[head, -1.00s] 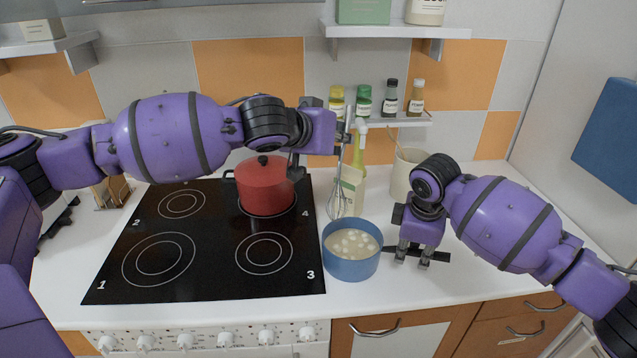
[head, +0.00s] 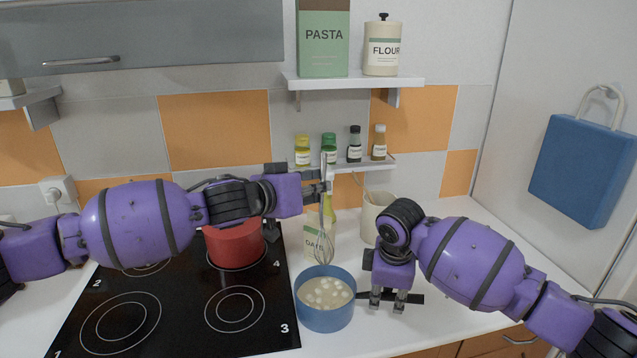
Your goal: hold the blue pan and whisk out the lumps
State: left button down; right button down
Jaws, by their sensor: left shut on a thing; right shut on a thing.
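The blue pan (head: 326,316) stands on the white counter just right of the hob. It holds a pale liquid with several white lumps (head: 325,291). My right gripper (head: 390,300) is shut on the pan's dark handle (head: 414,298), at the pan's right side. My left gripper (head: 322,187) is shut on the whisk (head: 323,243) and holds it upright, wires down. The whisk's lower end shows at the pan's back rim, above the liquid. I cannot tell whether it touches the rim.
A red pot (head: 236,247) stands on the black hob (head: 185,335), partly behind my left arm. Spice jars (head: 354,146) line a low shelf.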

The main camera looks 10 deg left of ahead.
aim_at(319, 229)
pick_arm(q)
jog(key=shift+s+d+f, duration=0.15)
jog(key=shift+s+f, duration=0.2)
jog(key=shift+f, duration=1.3)
jog(key=shift+s+d+f, duration=0.1)
jog(key=shift+s+f, duration=0.2)
jog(key=shift+f, duration=1.35)
jog(key=shift+s+d+f, duration=0.15)
jog(key=shift+s+f, duration=0.2)
jog(key=shift+f, duration=1.3)
